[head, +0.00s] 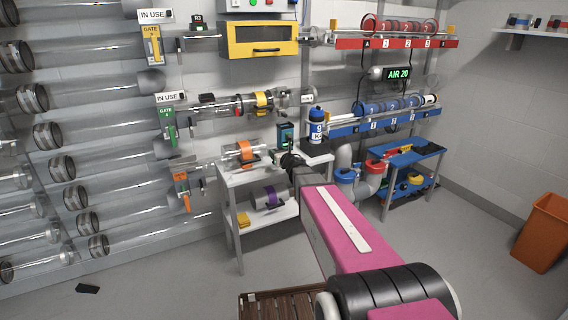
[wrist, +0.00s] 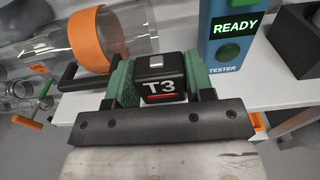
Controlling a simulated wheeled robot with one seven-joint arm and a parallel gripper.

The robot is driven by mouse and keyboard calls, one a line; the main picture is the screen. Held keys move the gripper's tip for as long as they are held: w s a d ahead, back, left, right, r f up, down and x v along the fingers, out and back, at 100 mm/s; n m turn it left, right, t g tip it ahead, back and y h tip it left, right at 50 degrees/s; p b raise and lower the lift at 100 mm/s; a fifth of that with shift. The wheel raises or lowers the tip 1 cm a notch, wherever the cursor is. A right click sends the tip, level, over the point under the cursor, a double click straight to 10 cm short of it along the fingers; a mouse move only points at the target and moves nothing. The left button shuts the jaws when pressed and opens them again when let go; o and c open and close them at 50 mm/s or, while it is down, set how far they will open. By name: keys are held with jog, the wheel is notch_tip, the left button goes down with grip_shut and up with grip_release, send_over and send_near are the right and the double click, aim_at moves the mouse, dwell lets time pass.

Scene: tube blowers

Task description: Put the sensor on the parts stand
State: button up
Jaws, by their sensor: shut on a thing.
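The sensor, a small black block marked T3 with a red line (wrist: 162,82), sits between the green fingers of my gripper (wrist: 161,85) in the wrist view. The fingers are shut on its sides. In the head view my gripper (head: 291,161) is at the white two-level stand (head: 238,180), near its right side, and the sensor is hard to make out there. The stand's white top (wrist: 262,97) shows behind and right of the fingers in the wrist view. I cannot tell whether the sensor touches the top.
A tester reading READY (wrist: 232,35) stands just behind right of my gripper. A clear carrier with an orange band (wrist: 97,42) lies behind left, close to a finger. A dark block (wrist: 298,38) is at far right. A blue-and-white bottle (head: 316,128) stands beyond the tester.

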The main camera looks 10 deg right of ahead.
jog(key=w+d+f, duration=0.1)
jog(key=w, duration=0.1)
jog(key=w+d+f, duration=0.2)
jog(key=shift+d+f, duration=0.15)
jog(key=shift+d, duration=0.15)
jog(key=shift+f, duration=1.8)
jog(key=shift+f, duration=0.15)
jog(key=o, duration=1)
